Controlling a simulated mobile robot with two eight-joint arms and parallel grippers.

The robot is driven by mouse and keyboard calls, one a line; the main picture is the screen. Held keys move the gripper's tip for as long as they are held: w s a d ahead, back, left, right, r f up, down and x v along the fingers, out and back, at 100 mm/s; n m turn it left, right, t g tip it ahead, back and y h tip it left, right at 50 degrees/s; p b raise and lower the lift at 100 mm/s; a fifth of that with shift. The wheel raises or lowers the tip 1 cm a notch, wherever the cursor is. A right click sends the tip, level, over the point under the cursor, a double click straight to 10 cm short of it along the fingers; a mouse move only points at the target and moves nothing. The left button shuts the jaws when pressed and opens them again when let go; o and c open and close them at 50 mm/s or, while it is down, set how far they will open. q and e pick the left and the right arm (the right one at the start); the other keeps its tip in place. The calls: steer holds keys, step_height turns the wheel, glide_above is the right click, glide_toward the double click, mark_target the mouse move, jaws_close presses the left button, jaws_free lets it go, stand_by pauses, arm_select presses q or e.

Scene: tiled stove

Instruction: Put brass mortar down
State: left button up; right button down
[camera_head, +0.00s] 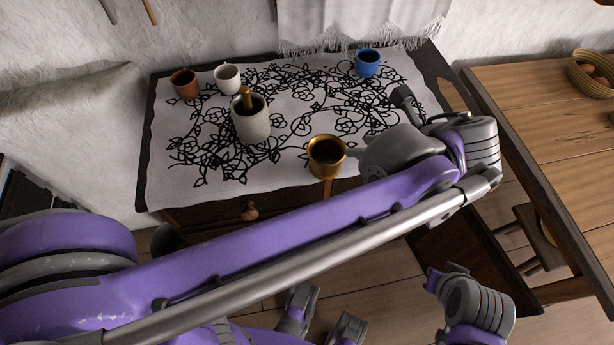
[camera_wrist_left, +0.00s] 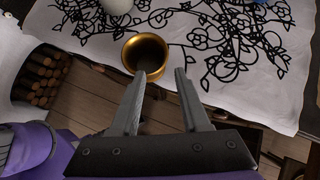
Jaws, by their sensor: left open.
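The brass mortar (camera_head: 326,153) is a round golden cup with a dark inside. It is upright at the front edge of the cloth-covered chest in the head view. It also shows in the left wrist view (camera_wrist_left: 146,55), above and near the left fingertip. My left gripper (camera_head: 376,124) is just to the right of the mortar in the head view. In the left wrist view its two fingers (camera_wrist_left: 160,73) are spread, with nothing clamped between them. I cannot tell whether a fingertip touches the mortar.
A white mortar with a pestle (camera_head: 250,122) stands left of the brass one. A brown cup (camera_head: 184,86), a white cup (camera_head: 227,80) and a blue cup (camera_head: 367,64) stand farther back on the patterned cloth (camera_head: 180,175). A wooden table (camera_head: 540,95) is at right.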

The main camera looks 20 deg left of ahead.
mark_target(344, 146)
arm_select(q)
steer(key=shift+m+t, duration=0.3)
steer(key=shift+m, duration=0.6)
steer(key=x, duration=0.9)
steer(key=shift+w+d+f+b, duration=0.15)
steer(key=shift+f+b, duration=0.25)
steer(key=shift+f, duration=0.1)
jaws_close()
